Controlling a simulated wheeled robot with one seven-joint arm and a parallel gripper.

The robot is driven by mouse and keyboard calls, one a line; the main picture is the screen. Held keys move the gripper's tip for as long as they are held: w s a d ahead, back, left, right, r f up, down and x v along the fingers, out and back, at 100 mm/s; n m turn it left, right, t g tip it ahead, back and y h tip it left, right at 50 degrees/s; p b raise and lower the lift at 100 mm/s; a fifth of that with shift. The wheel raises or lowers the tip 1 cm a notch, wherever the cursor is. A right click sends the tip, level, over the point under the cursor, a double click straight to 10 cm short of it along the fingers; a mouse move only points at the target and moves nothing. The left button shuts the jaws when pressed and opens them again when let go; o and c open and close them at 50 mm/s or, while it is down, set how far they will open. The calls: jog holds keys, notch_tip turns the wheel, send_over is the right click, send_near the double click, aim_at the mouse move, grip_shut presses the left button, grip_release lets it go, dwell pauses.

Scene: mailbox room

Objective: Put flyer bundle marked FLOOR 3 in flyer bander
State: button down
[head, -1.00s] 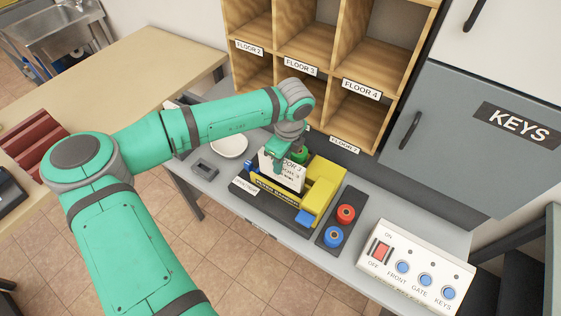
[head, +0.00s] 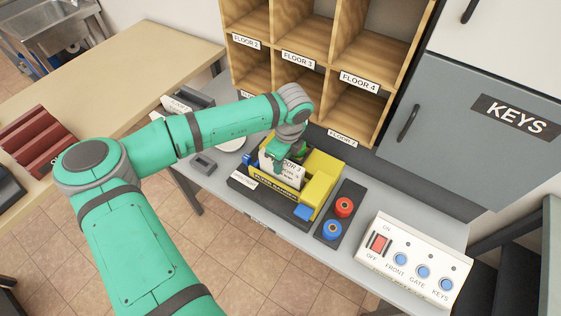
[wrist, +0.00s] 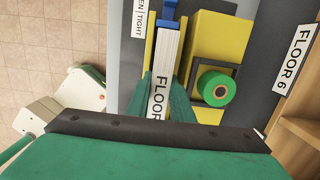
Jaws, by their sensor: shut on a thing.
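The white flyer bundle (wrist: 166,70) stands on edge in the slot of the yellow flyer bander. In the wrist view its label reads "FLOOR" and the rest is covered; in the head view the bundle (head: 270,168) is partly hidden by my gripper. The flyer bander (head: 318,184) sits on the grey counter, with a blue part at each end and a green roll (wrist: 216,88) beside the slot. My gripper (wrist: 168,95) is shut on the bundle, its green fingers on both sides, low over the bander.
A dark tray with a red spool (head: 344,207) and a blue spool (head: 331,229) stands right of the bander. A white switch box (head: 416,258) is further right. Wooden pigeonholes (head: 298,59) rise behind. A small grey device (head: 203,165) lies to the left.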

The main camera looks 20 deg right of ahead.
jog(key=shift+f, duration=0.15)
jog(key=shift+w+f, duration=0.15)
jog(key=shift+f, duration=1.05)
jog(key=c, duration=1.5)
grip_release()
jog(key=shift+r, duration=3.5)
